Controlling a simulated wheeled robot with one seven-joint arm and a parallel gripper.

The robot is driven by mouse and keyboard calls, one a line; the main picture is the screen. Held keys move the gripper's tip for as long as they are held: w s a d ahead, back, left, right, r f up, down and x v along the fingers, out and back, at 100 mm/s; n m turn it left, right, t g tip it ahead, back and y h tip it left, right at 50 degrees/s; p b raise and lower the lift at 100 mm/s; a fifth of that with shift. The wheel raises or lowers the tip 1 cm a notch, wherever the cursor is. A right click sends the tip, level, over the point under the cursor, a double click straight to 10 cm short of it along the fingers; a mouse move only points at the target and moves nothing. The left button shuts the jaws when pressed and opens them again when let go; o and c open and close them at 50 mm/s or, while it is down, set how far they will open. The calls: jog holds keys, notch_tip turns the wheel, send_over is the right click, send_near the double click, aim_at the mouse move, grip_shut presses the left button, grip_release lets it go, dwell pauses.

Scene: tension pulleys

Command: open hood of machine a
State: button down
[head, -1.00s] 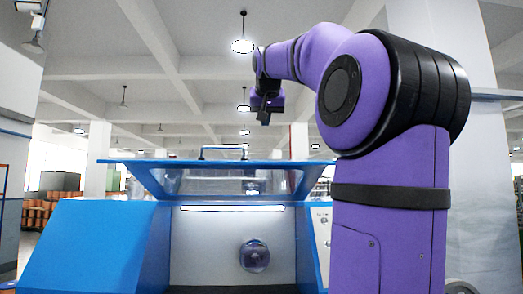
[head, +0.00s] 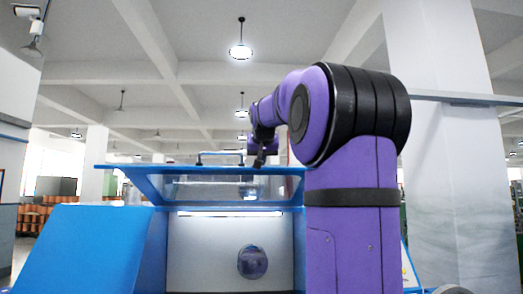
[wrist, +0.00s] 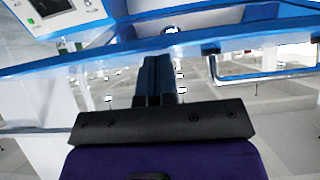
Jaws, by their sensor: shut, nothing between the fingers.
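The blue machine (head: 90,240) stands in front of me with its hood (head: 135,170) raised. The hood is a blue frame around a clear pane, tilted up over a lit white interior. Its metal bar handle (head: 220,153) is on the upper edge. My gripper (head: 259,160) is beside the right end of the handle in the head view, close to the hood's upper edge. In the wrist view the gripper (wrist: 156,65) is shut and empty, over the blue hood frame (wrist: 100,62), with the handle (wrist: 265,77) to its right. Contact with the hood cannot be told.
A round part (head: 252,262) shows on the machine's inner back wall. A control panel with a screen (wrist: 52,7) is at the wrist view's upper left. My arm hides the machine's right side in the head view. The space above the hood looks clear.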

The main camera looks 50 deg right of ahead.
jog(key=shift+f, duration=0.2)
notch_tip(320, 180, down, 12)
jog(key=s+a, duration=0.1)
jog(key=shift+s+a+r, duration=0.2)
jog(key=shift+s+a, duration=0.05)
jog(key=shift+a, duration=0.15)
dwell(0.4)
jog(key=v, duration=1.3)
jog(key=shift+r, duration=0.35)
jog(key=shift+w, duration=0.15)
